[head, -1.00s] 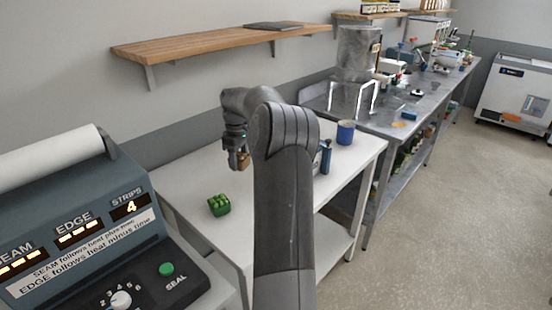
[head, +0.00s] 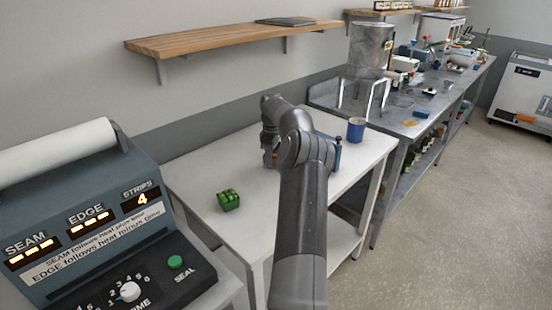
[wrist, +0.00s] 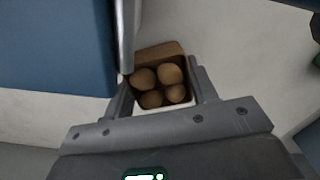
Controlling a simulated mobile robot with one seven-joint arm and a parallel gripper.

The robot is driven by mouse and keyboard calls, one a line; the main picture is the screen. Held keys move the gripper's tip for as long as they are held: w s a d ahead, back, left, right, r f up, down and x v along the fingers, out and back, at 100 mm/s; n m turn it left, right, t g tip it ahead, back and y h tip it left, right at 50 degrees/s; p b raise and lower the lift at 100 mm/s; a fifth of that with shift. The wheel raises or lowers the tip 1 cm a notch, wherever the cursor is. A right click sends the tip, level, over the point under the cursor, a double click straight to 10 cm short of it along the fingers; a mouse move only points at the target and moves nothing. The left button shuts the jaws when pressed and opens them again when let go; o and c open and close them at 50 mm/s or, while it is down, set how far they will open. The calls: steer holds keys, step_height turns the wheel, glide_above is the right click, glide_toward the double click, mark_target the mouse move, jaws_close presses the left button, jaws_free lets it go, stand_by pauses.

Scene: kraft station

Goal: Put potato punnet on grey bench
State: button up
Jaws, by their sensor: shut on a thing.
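The potato punnet (wrist: 158,80) is a brown tray with several round tan potatoes. It sits between the fingers of my gripper (wrist: 160,98) in the wrist view, and the gripper is shut on it. In the head view my gripper (head: 268,157) is over the far part of a pale bench (head: 200,180), mostly hidden by my arm. Only a brown sliver shows there. I cannot tell whether the punnet touches the bench top. A grey metal bench (head: 405,128) stands beyond to the right.
A green punnet (head: 228,200) stands on the pale bench at left. A blue cup (head: 356,130) and a blue upright object (head: 335,155) stand at right. A large blue surface (wrist: 55,45) lies close left of the gripper in the wrist view. A wooden shelf (head: 215,42) hangs above.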

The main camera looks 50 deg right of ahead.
steer(key=shift+d+f, duration=0.85)
steer(key=shift+d, duration=0.1)
steer(key=shift+f, duration=0.1)
steer(key=o, duration=1)
step_height(320, 180, up, 12)
steer(key=shift+r, duration=0.15)
